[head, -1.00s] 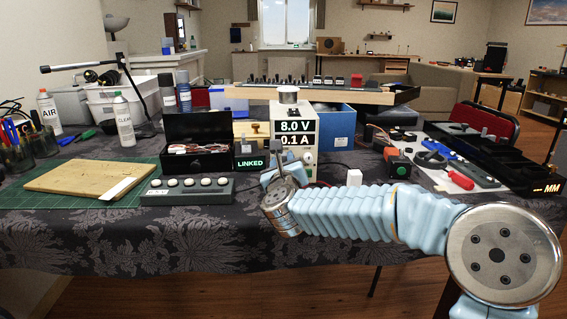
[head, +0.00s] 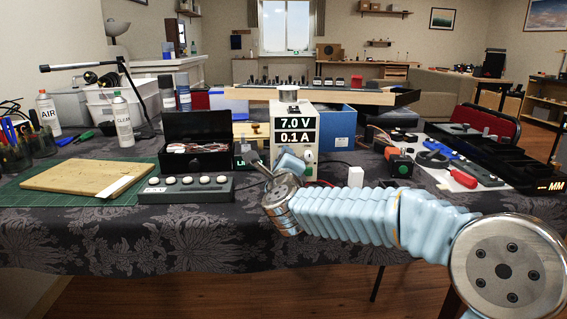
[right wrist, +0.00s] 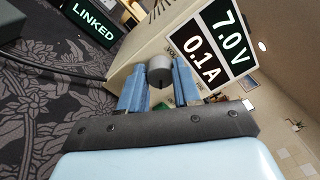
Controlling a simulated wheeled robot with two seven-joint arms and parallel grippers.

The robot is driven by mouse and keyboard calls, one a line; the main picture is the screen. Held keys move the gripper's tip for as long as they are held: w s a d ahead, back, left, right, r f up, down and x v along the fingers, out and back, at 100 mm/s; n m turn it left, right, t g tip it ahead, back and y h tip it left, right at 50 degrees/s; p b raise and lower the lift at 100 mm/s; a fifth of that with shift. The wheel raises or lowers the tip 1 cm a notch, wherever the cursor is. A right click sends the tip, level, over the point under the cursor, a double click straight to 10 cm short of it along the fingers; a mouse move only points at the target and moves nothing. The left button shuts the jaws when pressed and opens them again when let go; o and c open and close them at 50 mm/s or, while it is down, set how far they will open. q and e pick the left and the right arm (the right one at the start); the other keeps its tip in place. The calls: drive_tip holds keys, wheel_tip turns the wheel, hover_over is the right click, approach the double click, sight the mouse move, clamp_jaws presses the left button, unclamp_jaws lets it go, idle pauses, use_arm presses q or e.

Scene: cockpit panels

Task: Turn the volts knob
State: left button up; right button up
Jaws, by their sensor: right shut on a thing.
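The power supply (head: 308,150) stands on the table and its display reads 7.0 V and 0.1 A. The display also shows in the right wrist view (right wrist: 213,45). A dark grey round knob (right wrist: 160,70) sits on the panel, with lettering beside it that is partly hidden. My right gripper (right wrist: 160,82) is shut on this knob, with one blue finger on each side. My left gripper is in no view.
A LINKED sign (right wrist: 95,20) stands beside the supply. A row of round buttons on a grey bar (head: 186,193) lies front left, near an open black box (head: 198,158). A small white block (head: 355,177) is to the right.

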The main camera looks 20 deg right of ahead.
drive_tip(key=shift+a+n, duration=0.1)
drive_tip(key=shift+n, duration=0.8)
drive_tip(key=o, duration=1.1)
drive_tip(key=shift+c, duration=0.2)
drive_tip(key=shift+f, duration=0.1)
drive_tip(key=shift+f, duration=0.1)
